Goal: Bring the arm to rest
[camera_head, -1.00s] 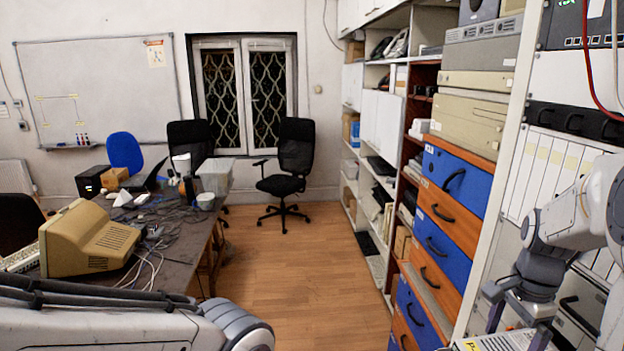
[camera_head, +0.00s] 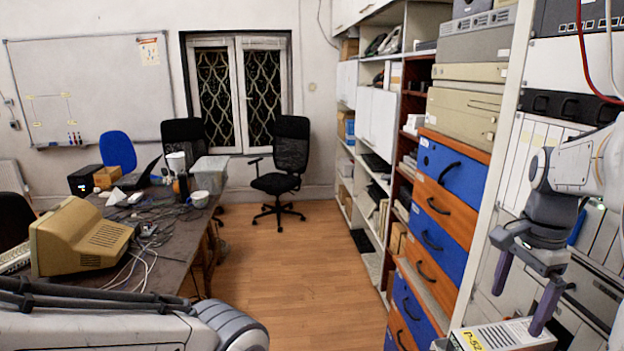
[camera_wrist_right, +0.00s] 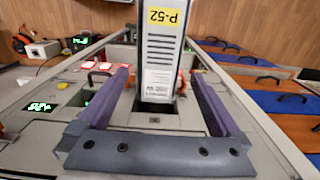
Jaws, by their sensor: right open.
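My right gripper (camera_head: 518,308) is at the lower right of the head view, with its two purple fingers spread and pointing down. It is open with nothing in it. A pale grey module with a yellow P-52 label (camera_head: 505,338) lies just below the fingertips, partly cut off by the frame edge. In the right wrist view the module (camera_wrist_right: 160,60) shows beyond and between the open fingers (camera_wrist_right: 158,98), with no finger seen gripping it. Part of my left arm shows at the lower left; its gripper is out of view.
A rack (camera_head: 515,150) stands close to my right arm, with red and white cables hanging in front. Blue and orange drawers (camera_head: 455,170) rise beside it. A cluttered desk (camera_head: 175,270) with a beige monitor (camera_head: 75,240) stands left. The wooden floor (camera_head: 290,290) between is free.

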